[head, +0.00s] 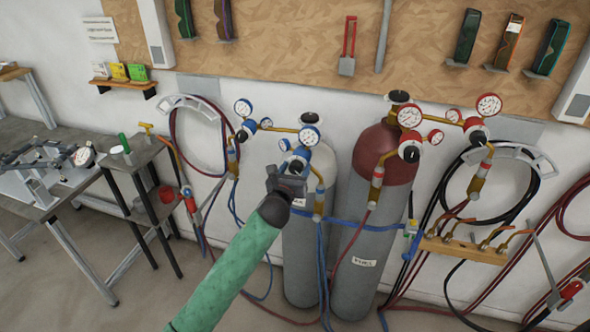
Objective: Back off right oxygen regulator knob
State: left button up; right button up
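Two regulators with blue-rimmed gauges are on the grey oxygen cylinder (305,240). The right oxygen regulator (310,136) has its dark knob (297,166) facing me. The left oxygen regulator has its own dark knob (242,136), farther left. My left gripper (289,174), on the green-sleeved arm from the bottom, is right at the right oxygen knob and partly covers it. Its fingers overlap the knob in the picture. I cannot tell whether they touch or grip it. My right gripper is not in view.
A red-topped cylinder (379,220) with red gauges stands close on the right. Hoses hang around both cylinders. A wooden outlet block (462,248) is on the right. A metal workbench (60,192) and small side table stand left.

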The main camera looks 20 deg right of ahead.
pick_arm(q)
jog(key=c, duration=0.8)
